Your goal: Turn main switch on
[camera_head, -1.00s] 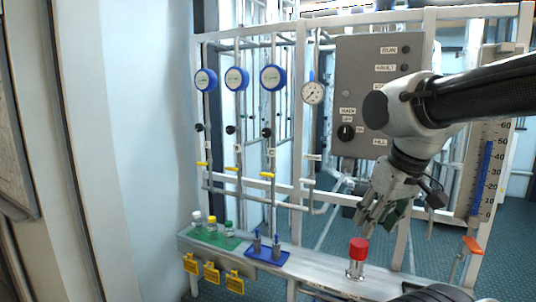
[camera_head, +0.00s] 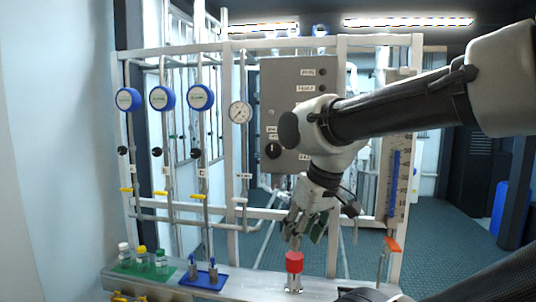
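The main switch (camera_head: 273,150) is a round black knob at the lower left of the grey control box (camera_head: 283,100). Small labels sit beside it, too small to read surely. My gripper (camera_head: 302,238) hangs pointing down, below and right of the knob and apart from it. Its fingers look spread, with nothing seen between them. My arm crosses in front of the box's right side and hides part of it.
A red-capped post (camera_head: 294,263) stands on the bench just below my gripper. Blue-rimmed dials (camera_head: 163,98) and a pressure gauge (camera_head: 240,112) are on the left. Small bottles stand on a green mat (camera_head: 155,270). A blue tray (camera_head: 204,282) holds two small grey items. An orange handle (camera_head: 392,244) is right.

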